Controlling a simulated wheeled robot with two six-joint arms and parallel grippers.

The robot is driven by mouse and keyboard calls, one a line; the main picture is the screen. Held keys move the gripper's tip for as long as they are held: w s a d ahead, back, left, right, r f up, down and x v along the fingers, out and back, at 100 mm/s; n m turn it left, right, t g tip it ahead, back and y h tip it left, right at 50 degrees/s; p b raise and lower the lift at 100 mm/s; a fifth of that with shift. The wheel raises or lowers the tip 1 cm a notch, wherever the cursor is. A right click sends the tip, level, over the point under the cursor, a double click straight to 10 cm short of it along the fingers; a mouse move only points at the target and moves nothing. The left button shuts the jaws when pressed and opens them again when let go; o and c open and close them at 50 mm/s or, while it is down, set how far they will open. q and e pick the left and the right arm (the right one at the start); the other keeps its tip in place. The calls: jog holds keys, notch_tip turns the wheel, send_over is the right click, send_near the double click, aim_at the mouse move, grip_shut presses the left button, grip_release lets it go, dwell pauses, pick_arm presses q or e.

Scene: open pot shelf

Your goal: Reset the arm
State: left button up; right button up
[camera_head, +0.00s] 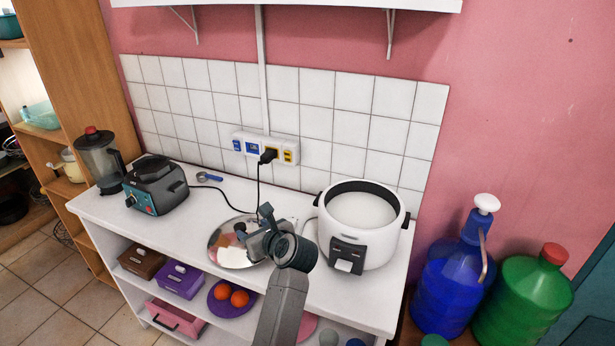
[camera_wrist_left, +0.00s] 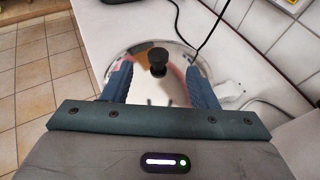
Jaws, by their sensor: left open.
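My left gripper (camera_head: 254,221) is open over the counter, left of the rice cooker; its arm rises from the bottom edge of the head view. In the left wrist view the spread fingers (camera_wrist_left: 160,88) frame a shiny round lid (camera_wrist_left: 133,62) with a black knob (camera_wrist_left: 157,60). The knob shows between the fingers, with nothing clamped. In the head view the lid (camera_head: 222,256) lies on the counter, partly hidden by the gripper. The white rice cooker (camera_head: 385,243) stands open, with a pale inside. My right gripper is not seen.
The white shelf unit's counter (camera_head: 170,223) also bears a dark appliance (camera_head: 154,185), a blender (camera_head: 98,160) and a blue-handled tool (camera_head: 208,177). A cable runs to the wall socket (camera_head: 270,152). Blue (camera_head: 450,285) and green (camera_head: 520,295) bottles stand right of it.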

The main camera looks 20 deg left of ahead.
pick_arm(q)
notch_tip(320, 180, up, 7)
jog(key=s+a+m+t+y, duration=0.2)
jog(key=m+t+y, duration=0.1)
jog(key=m+t, duration=0.3)
jog(key=s+d+r+m+t+h, duration=0.35)
jog(key=d+m+t+h, duration=0.4)
jog(key=m, duration=0.65)
jog(key=s+d+f+m+g+h, duration=0.1)
jog(key=s+d+f+m+h, duration=0.1)
jog(key=d+m+h, duration=0.35)
jog(key=s+d+f+m+h, duration=0.2)
jog(key=m+h, duration=0.4)
jog(key=m, duration=0.4)
jog(key=s+f+m+g+y, duration=0.1)
jog(key=s+f+m+g, duration=1.1)
jog(key=f, duration=0.4)
jog(key=s+a+f+g+y, duration=0.4)
jog(key=s+a, duration=0.4)
jog(key=s, duration=0.5)
notch_tip(320, 180, down, 31)
jog(key=a+g, duration=0.2)
jog(key=a, duration=0.1)
jog(key=s+a+f+g, duration=0.1)
jog(key=s+f, duration=1.7)
jog(key=shift+f+y, duration=0.3)
jog(key=shift+f, duration=0.05)
